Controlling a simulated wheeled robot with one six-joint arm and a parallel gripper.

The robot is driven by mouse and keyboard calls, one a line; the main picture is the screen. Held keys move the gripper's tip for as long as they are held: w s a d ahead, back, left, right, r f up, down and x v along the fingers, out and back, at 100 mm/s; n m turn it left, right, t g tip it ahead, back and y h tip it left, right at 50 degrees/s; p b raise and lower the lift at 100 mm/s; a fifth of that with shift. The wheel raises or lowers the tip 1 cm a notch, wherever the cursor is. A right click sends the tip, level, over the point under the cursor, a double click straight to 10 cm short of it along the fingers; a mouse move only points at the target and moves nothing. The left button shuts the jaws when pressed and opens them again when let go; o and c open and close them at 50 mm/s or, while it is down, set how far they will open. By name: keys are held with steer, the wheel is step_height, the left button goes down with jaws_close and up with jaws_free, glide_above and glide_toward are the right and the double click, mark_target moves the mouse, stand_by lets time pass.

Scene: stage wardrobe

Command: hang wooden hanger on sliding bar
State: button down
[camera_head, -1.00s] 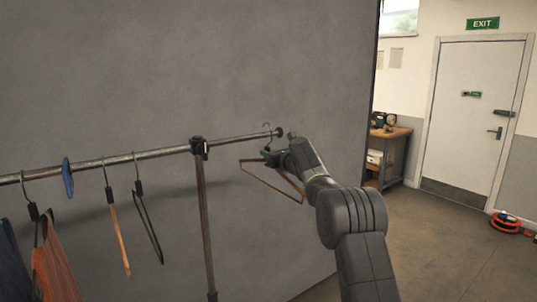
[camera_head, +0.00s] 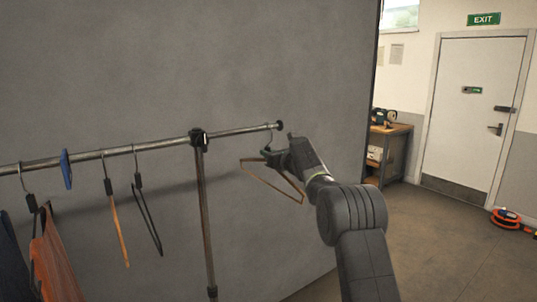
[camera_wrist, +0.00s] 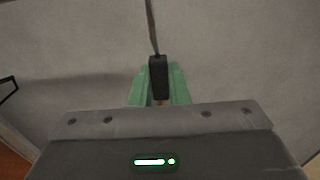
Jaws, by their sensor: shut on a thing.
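The wooden hanger (camera_head: 272,184) is in my gripper (camera_head: 274,155), below the right end of the metal bar (camera_head: 240,131). Its triangular frame hangs tilted down to the right. The hanger's hook (camera_head: 269,138) rises to the bar near its end cap; I cannot tell whether it rests on the bar. In the wrist view, the green fingers (camera_wrist: 160,85) are shut on the dark neck piece (camera_wrist: 158,72) of the hanger, and the hook's stem runs up out of frame.
On the bar's left part hang a wooden hanger (camera_head: 118,230), a black hanger (camera_head: 150,225), an orange garment (camera_head: 55,260) and a dark garment (camera_head: 10,250). A blue disc (camera_head: 66,169) sits on the bar. An upright post (camera_head: 206,220) with a clamp supports it.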

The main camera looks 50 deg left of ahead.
steer(key=c, duration=1.3)
jaws_free()
steer(key=shift+d, duration=0.15)
steer(key=shift+d+b, duration=0.3)
steer(key=shift+b, duration=0.1)
steer(key=d+b, duration=0.1)
steer(key=d, duration=0.3)
steer(key=d+b, duration=0.2)
steer(key=d, duration=0.2)
steer(key=s+d+b, duration=0.1)
steer(key=d+b, duration=0.1)
steer(key=d, duration=0.3)
steer(key=shift+s+r, duration=0.1)
steer(key=shift+r, duration=0.2)
steer(key=shift+a, duration=0.15)
steer(key=a+p, duration=0.2)
steer(key=a, duration=0.2)
steer(key=a+p, duration=0.2)
steer(key=a, duration=0.3)
steer(key=w+a+p, duration=0.1)
steer(key=a+p, duration=0.1)
steer(key=a, duration=0.2)
steer(key=shift+a+f, duration=0.2)
steer(key=shift+a, duration=0.15)
steer(key=shift+r, duration=0.1)
